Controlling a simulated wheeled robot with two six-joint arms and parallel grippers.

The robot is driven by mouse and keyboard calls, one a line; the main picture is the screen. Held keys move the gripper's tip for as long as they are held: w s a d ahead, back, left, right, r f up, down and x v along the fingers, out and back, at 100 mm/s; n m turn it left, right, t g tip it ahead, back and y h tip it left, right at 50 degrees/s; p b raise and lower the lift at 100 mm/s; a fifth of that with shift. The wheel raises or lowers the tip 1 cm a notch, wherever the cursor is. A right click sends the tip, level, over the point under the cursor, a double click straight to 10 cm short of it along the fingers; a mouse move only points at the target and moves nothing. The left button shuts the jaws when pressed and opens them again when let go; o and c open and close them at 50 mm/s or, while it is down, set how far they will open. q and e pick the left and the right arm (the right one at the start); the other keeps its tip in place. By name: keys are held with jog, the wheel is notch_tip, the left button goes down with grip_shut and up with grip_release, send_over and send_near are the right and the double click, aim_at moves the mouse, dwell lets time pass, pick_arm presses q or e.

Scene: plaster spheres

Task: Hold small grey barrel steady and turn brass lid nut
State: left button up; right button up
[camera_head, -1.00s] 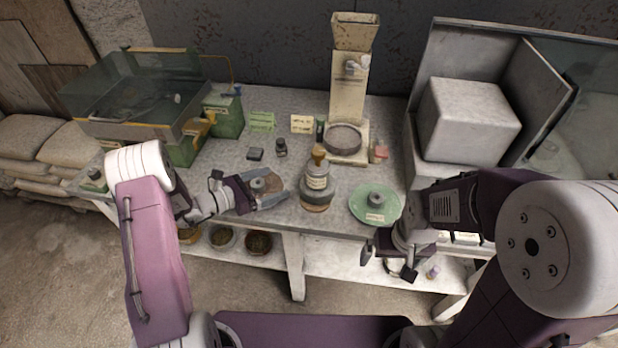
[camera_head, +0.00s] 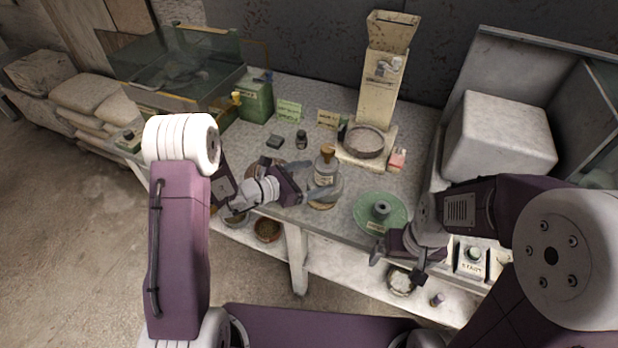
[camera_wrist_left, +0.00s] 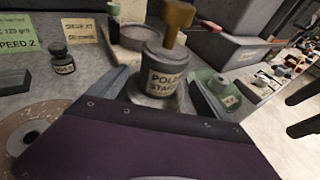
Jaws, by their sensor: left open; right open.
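The small grey barrel (camera_head: 325,175) stands upright on a round base near the front of the bench. Its brass lid nut (camera_head: 327,153) is on top. In the left wrist view the barrel (camera_wrist_left: 160,78) shows a dark-lettered label, and the brass nut (camera_wrist_left: 177,20) is cut by the top edge. My left gripper (camera_head: 318,182) is open at the barrel's left side, its fingers pointing at it. In the wrist view the barrel appears between the spread fingers; contact cannot be told. My right gripper (camera_head: 402,258) is open and empty, low in front of the bench, right of the barrel.
A green round plate (camera_head: 396,209) with a grey hub lies right of the barrel. A hopper machine (camera_head: 378,90) with a round pan (camera_head: 364,143) stands behind. A small dark bottle (camera_head: 301,139) and label cards are behind left. A grey box (camera_head: 500,135) is at the right.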

pick_arm(q)
jog(key=x, duration=0.7)
jog(key=shift+w+d+f+p, duration=0.15)
jog(key=shift+w+d+p, duration=0.1)
jog(key=shift+p, duration=0.1)
jog(key=c, duration=1.7)
jog(key=o, duration=1.5)
jog(key=c, duration=1.1)
jog(key=shift+c, duration=0.2)
